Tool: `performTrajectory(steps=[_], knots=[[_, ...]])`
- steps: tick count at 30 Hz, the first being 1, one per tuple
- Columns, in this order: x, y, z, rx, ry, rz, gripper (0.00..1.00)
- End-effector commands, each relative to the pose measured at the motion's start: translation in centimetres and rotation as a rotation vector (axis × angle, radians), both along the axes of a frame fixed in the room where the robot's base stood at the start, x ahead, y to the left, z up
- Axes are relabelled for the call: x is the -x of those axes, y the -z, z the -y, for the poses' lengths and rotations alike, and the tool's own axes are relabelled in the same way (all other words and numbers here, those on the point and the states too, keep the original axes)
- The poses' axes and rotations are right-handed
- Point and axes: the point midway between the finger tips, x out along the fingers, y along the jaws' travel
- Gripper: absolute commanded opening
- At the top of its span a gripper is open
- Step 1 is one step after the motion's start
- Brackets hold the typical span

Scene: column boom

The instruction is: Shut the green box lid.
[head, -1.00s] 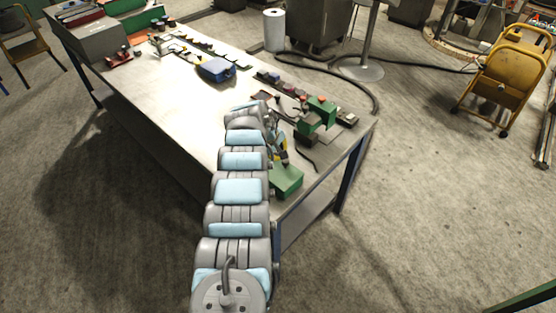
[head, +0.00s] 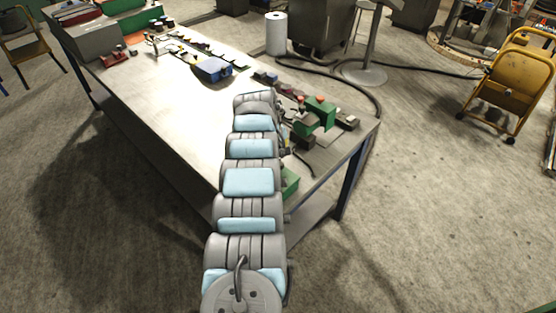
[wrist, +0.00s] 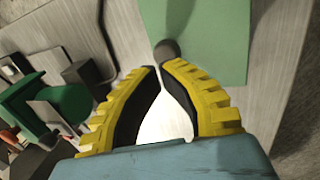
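The green box (head: 291,182) is at the near right corner of the metal table in the head view, mostly hidden behind my arm. In the wrist view a flat green surface (wrist: 215,45), which looks like part of the box, lies just past my fingertips. A dark round knob (wrist: 167,48) shows at its near edge, right at the tips; I cannot tell whether they touch it. My gripper (wrist: 160,68) has yellow and black fingers with the tips almost together and nothing seen between them. How far the lid stands open cannot be told.
A green clamp-like device (head: 320,114) stands on the table beyond the box and shows at left in the wrist view (wrist: 62,103). A blue case (head: 212,69) and rows of small parts lie farther back. The table's left middle (head: 165,105) is clear.

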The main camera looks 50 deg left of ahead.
Motion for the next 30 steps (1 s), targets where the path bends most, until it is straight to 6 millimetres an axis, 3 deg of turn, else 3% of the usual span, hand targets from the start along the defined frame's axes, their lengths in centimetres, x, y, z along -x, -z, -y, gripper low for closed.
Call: performTrajectory(steps=[1, 6, 30], knots=[[-0.12, 0.87, -0.04, -0.001, 0.000, 0.001, 0.00], [-0.33, 1.19, 0.05, 0.002, 0.000, -0.001, 0.00], [-0.52, 1.62, 0.02, 0.001, -0.001, -0.002, 0.00]])
